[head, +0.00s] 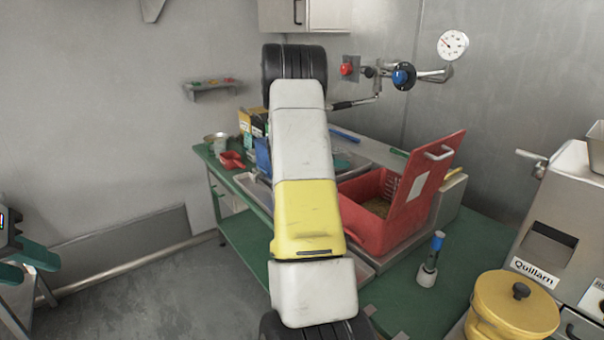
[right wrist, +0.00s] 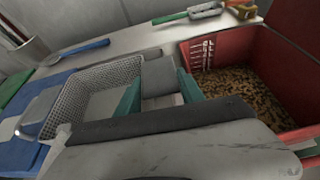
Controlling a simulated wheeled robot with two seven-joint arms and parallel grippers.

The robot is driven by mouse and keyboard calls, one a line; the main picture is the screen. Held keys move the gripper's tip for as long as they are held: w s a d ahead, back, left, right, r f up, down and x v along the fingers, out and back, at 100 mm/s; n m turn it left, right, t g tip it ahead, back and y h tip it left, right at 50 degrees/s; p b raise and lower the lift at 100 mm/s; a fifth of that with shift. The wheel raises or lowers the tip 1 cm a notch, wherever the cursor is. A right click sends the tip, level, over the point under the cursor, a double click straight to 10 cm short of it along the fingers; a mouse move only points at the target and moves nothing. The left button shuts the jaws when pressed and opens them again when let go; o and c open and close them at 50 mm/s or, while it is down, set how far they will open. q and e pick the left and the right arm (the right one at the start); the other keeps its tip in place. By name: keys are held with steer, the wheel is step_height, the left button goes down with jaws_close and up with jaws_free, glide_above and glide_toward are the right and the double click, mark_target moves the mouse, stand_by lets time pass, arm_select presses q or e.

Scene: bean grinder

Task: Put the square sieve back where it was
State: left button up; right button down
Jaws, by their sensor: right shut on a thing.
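The square sieve (right wrist: 72,108) shows in the right wrist view as a mesh-walled frame left of the fingers. My right gripper (right wrist: 160,85) has its teal fingers shut on a grey block at the sieve's side, seemingly its handle. Part of the sieve is hidden behind the gripper body. I cannot tell whether the sieve touches the surface below. In the head view my right arm hides the sieve and most of that gripper. My left gripper (head: 24,264) is at the far left edge of the head view, with teal fingers apart and nothing seen between them.
A red bin (head: 372,226) of brown beans, lid raised, stands right of my right arm; it also shows in the right wrist view (right wrist: 290,70). A blue-handled brush (head: 429,262), a yellow canister (head: 513,308) and a red scoop (head: 231,160) stand on the green bench (head: 405,297).

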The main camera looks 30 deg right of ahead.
steer(key=shift+f, duration=2.25)
steer(key=shift+f, duration=0.6)
steer(key=c, duration=1)
jaws_free()
